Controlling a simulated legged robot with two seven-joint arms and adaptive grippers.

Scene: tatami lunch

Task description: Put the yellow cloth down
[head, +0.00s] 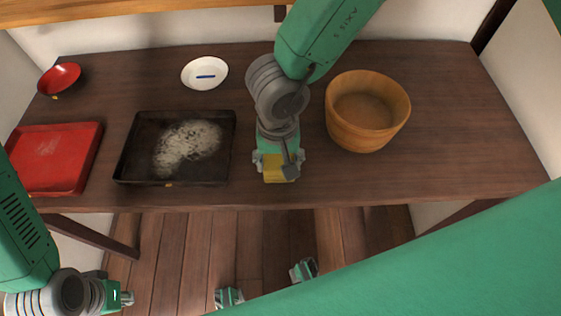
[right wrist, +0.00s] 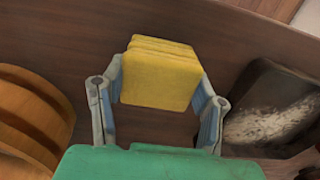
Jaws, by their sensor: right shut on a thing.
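The yellow cloth (head: 272,169) is a small folded block near the front edge of the dark wooden table (head: 300,200). My right gripper (head: 280,163) is shut on it from above. In the right wrist view the cloth (right wrist: 160,75) sits between the two fingers, its folded layers showing at one edge. I cannot tell whether its underside touches the table. My left gripper (head: 126,298) is low at the left, off the table's front edge and away from the cloth; its jaws are too small to read.
A black tray (head: 126,150) with a pale smear inside lies left of the cloth, and a wooden tub (head: 345,132) stands to its right. The table's right end is clear.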

